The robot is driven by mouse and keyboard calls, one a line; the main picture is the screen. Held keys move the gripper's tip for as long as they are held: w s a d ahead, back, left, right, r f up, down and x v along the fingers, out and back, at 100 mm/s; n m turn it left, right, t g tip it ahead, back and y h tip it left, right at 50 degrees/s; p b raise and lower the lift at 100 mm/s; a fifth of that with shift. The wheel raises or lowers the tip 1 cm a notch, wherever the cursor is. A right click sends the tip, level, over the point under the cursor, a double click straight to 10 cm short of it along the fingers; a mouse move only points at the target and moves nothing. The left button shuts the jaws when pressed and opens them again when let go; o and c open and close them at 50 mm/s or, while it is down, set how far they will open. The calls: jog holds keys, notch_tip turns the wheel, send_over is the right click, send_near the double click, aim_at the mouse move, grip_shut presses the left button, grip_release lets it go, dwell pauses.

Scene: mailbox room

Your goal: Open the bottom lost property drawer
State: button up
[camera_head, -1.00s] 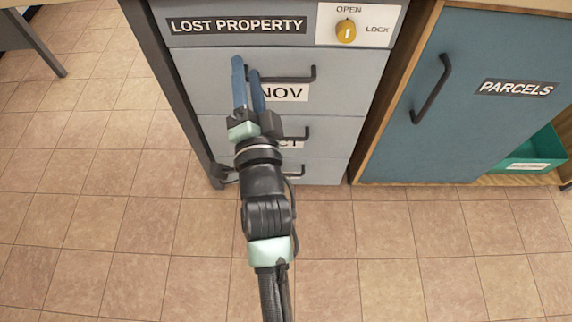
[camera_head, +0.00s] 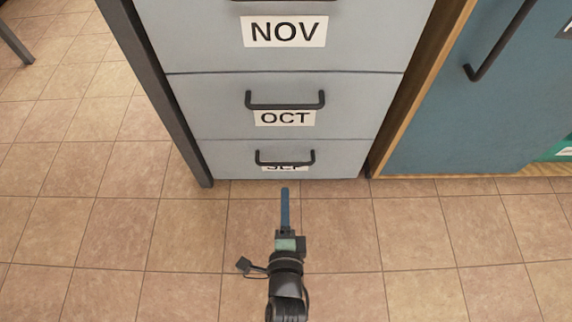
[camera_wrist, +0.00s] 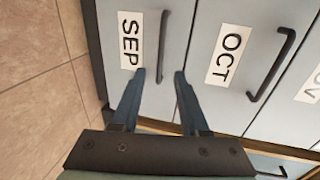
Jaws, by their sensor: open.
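The bottom drawer (camera_head: 225,160) is grey, labelled SEP, and closed, flush with the drawers above. Its dark bar handle (camera_head: 285,161) partly covers the label in the head view. My gripper (camera_head: 285,190) shows in the head view just below and in front of this handle, its blue fingers seen edge-on. In the wrist view, my gripper (camera_wrist: 160,74) is open and empty, with two fingers apart. The SEP handle (camera_wrist: 163,45) lies ahead, roughly in line with the gap between the fingertips. I cannot tell whether the fingertips reach around it.
The OCT drawer (camera_head: 200,105) and NOV drawer (camera_head: 200,40) sit above, both closed, with similar handles. A dark post (camera_head: 165,100) flanks the cabinet on the left. A blue cupboard door (camera_head: 430,110) stands to the right. The tiled floor (camera_head: 120,230) in front is clear.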

aim_at(285, 164)
jog(key=b+x, duration=0.4)
jog(key=x, duration=0.8)
jog(key=shift+w, duration=0.15)
grip_shut()
dwell(1.0)
